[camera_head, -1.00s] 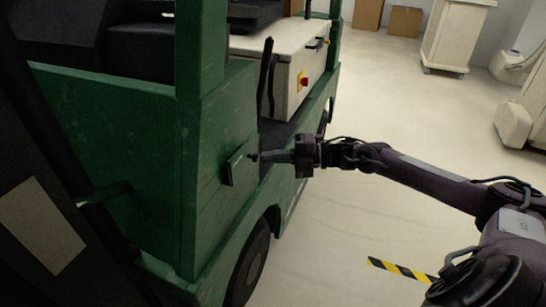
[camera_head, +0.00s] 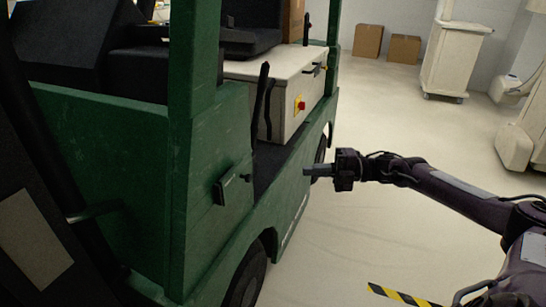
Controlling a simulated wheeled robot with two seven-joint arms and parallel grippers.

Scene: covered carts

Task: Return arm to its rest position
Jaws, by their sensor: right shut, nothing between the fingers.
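My right arm (camera_head: 455,190) reaches in from the right edge, dark, with cables along it. My right gripper (camera_head: 308,171) at its end is shut and empty. It points left over the floor, just beside the side of a green cart (camera_head: 212,130). A gap shows between its fingertips and the dark handle (camera_head: 229,188) on the cart's panel. My left gripper is not in view.
The green cart with dark wheels (camera_head: 248,278) fills the left. It carries a white box with a red button (camera_head: 301,104). Cardboard boxes (camera_head: 404,48) and a white cabinet (camera_head: 455,58) stand at the back. Yellow-black tape (camera_head: 400,295) marks the otherwise open floor.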

